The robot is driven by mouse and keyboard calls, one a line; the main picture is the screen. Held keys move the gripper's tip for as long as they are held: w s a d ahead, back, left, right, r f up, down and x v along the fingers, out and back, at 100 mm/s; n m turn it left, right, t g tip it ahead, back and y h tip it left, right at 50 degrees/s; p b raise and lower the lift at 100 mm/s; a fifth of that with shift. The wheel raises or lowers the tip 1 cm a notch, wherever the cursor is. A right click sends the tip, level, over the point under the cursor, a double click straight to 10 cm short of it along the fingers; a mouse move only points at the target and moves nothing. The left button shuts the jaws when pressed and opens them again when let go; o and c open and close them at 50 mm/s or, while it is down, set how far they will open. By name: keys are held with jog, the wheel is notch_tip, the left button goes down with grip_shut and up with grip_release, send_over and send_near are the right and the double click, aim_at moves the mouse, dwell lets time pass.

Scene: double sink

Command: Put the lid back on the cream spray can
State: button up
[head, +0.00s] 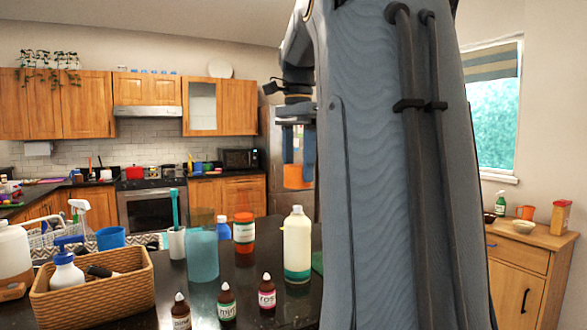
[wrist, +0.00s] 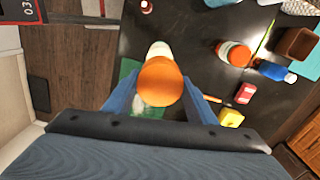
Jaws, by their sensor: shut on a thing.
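The cream spray can (head: 297,237) stands upright on the dark counter in the head view. It is cream with a green band low down and a small pale top with no lid on it. My gripper (head: 298,160) points down and is shut on the orange lid (head: 297,177), which appears above the can's top with a gap in the picture. In the wrist view the lid (wrist: 160,83) sits between my fingertips. A pale part of the can (wrist: 159,49) shows past the lid's upper edge; the lid hides the rest.
Small brown bottles (head: 267,292) stand in front. A teal tumbler (head: 202,255) and a wicker basket (head: 95,298) are farther left. A green cloth (head: 317,263) lies beside the can.

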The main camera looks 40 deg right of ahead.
aim_at(298, 184)
jog(key=shift+f+b, duration=2.1)
jog(key=shift+b, duration=0.2)
jog(key=shift+f+b, duration=0.4)
jog(key=shift+f, duration=0.6)
jog(key=shift+p, duration=0.75)
jog(key=shift+f+p, duration=0.15)
jog(key=shift+p, duration=0.45)
dwell(0.4)
jog(key=o, duration=1.6)
